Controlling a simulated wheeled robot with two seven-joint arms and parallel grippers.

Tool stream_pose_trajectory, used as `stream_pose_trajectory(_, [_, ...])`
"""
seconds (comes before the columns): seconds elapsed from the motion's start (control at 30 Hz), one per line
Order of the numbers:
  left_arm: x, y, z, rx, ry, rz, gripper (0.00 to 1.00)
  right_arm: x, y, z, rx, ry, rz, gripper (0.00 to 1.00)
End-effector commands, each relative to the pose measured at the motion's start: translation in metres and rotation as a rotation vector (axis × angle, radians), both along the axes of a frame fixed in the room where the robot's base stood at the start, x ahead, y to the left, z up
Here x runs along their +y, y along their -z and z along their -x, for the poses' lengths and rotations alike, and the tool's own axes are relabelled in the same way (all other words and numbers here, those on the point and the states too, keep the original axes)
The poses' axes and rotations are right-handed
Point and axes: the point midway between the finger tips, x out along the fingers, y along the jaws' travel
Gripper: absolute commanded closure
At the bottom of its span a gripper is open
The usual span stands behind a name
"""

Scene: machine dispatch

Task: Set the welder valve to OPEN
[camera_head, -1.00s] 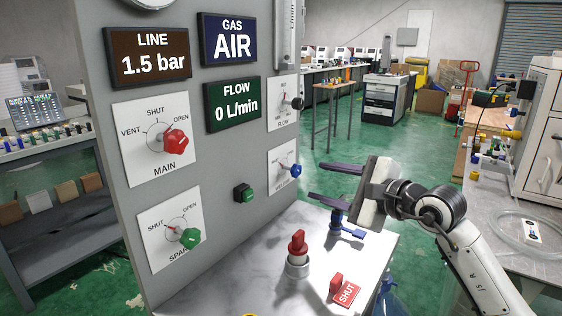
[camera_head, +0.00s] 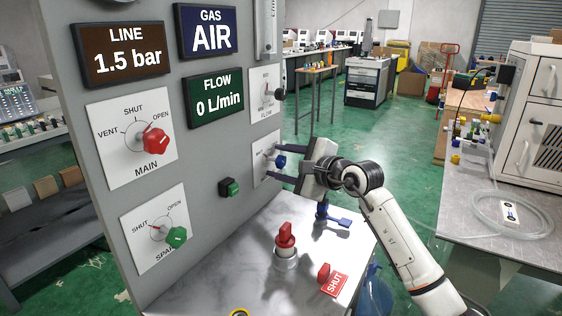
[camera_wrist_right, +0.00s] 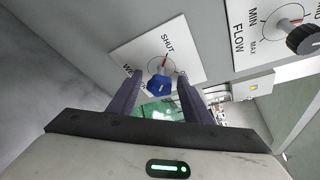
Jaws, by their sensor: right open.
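The welder valve is a blue knob (camera_head: 280,161) on a white plate (camera_head: 262,172) at the right edge of the grey panel. In the right wrist view the blue knob (camera_wrist_right: 159,87) sits between the fingertips, under a dial marked SHUT with a red line near that word. The other dial words are partly hidden by the fingers. My right gripper (camera_head: 275,163) is open, with one finger above and one below the knob in the head view. I cannot tell whether the fingers touch it. My left gripper is not in view.
The panel also carries a red MAIN knob (camera_head: 158,142), a green knob (camera_head: 177,237), a green button (camera_head: 230,187) and a black FLOW knob (camera_head: 279,93). Below my right gripper, a red-handled fitting (camera_head: 286,236), a blue-handled valve (camera_head: 336,220) and a red SHUT tag (camera_head: 334,284) are on the pale shelf.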

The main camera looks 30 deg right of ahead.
Motion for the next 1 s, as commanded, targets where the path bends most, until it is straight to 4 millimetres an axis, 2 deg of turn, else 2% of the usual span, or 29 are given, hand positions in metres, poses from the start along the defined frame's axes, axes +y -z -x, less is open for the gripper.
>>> stream_pose_trajectory(0.17, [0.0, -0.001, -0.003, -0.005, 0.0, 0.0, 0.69, 0.0, 0.0, 0.0, 0.0, 0.0, 0.0, 0.55])
stream_pose_trajectory(0.4, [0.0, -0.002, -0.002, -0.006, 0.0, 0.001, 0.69, 0.0, 0.0, 0.0, 0.0, 0.0, 0.0, 0.95])
stream_pose_trajectory(0.77, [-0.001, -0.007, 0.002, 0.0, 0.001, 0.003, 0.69, 0.0, -0.001, 0.0, 0.029, 0.001, -0.045, 0.96])
stream_pose_trajectory(1.0, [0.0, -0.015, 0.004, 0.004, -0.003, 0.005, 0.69, -0.001, -0.002, 0.001, 0.11, 0.002, -0.179, 0.96])
